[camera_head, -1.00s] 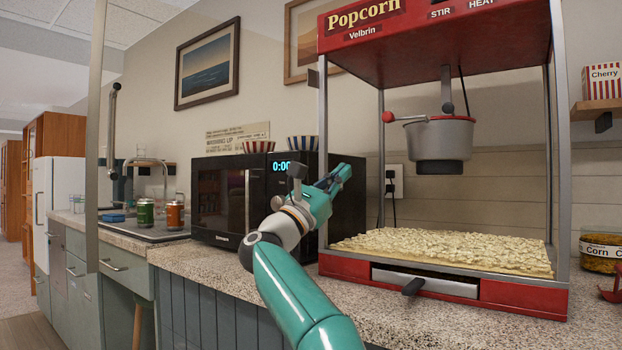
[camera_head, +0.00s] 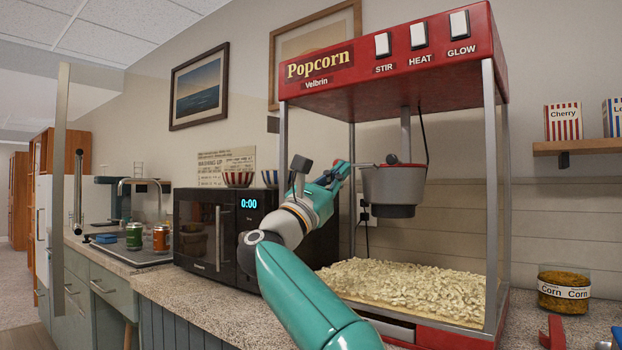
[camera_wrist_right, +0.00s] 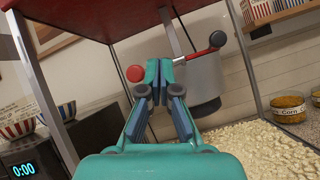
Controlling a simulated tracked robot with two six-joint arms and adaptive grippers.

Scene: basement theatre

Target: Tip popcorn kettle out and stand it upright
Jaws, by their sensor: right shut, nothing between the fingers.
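The grey popcorn kettle (camera_head: 394,187) hangs upright inside the red popcorn machine (camera_head: 395,62), and also shows in the wrist view (camera_wrist_right: 204,80). Its inside is hidden. A thin handle reaches left from its top; the red knob (camera_wrist_right: 135,73) on its end shows in the wrist view, just left of my fingertips. My right gripper (camera_head: 345,167) is at the machine's left side, level with the kettle's rim. Its fingers (camera_wrist_right: 160,68) are shut and empty, overlapping the handle in view; contact cannot be told. My left gripper is out of view.
Popcorn (camera_head: 408,288) covers the machine's floor below the kettle. Metal posts (camera_head: 491,190) stand at the machine's corners. A black microwave (camera_head: 225,237) stands left, with striped bowls (camera_head: 238,179) on top. A corn jar (camera_head: 564,290) stands right.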

